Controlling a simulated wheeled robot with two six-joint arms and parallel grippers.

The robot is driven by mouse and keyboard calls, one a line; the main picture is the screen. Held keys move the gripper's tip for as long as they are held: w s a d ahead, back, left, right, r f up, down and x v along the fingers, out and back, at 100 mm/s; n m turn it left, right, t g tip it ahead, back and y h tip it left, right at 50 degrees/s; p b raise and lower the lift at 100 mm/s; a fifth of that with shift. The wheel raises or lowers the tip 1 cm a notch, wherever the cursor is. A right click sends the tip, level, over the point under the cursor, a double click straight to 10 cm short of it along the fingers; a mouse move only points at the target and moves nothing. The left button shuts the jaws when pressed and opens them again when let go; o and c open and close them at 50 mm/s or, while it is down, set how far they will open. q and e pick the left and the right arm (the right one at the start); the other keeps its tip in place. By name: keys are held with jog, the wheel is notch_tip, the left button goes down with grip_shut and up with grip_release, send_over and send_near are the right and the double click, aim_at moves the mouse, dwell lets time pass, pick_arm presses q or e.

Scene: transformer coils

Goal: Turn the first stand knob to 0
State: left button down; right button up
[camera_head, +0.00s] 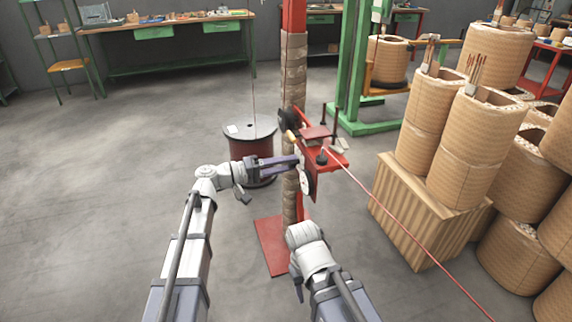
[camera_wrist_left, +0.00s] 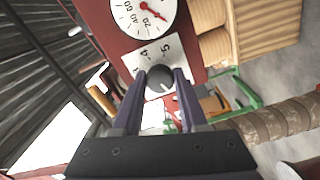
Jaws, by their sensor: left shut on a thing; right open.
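The red stand (camera_head: 316,152) has a box with a white dial (camera_head: 306,182) on its side, mounted on a wrapped post. In the left wrist view, a round dark knob (camera_wrist_left: 159,82) sits on a white scale plate (camera_wrist_left: 146,55) where 4 and 5 are readable. My left gripper (camera_head: 297,164) reaches the box from the left. Its fingers (camera_wrist_left: 160,76) are shut on the knob, one on each side. The knob's pointer and the 0 mark cannot be made out. My right gripper (camera_head: 297,288) is low beside the base, small and partly hidden by its arm; it is open.
A dial with a red needle (camera_wrist_left: 150,12) is above the scale plate. A dark red spool (camera_head: 250,150) stands behind my left arm. A red wire (camera_head: 400,214) runs from the box to lower right. Coils (camera_head: 465,150) on a wooden crate (camera_head: 420,220) stand at right.

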pick_arm(q)
jog(key=shift+n, duration=1.9)
jog(key=shift+c, duration=2.4)
grip_release()
jog(key=v, duration=0.8)
jog(key=shift+d, duration=0.15)
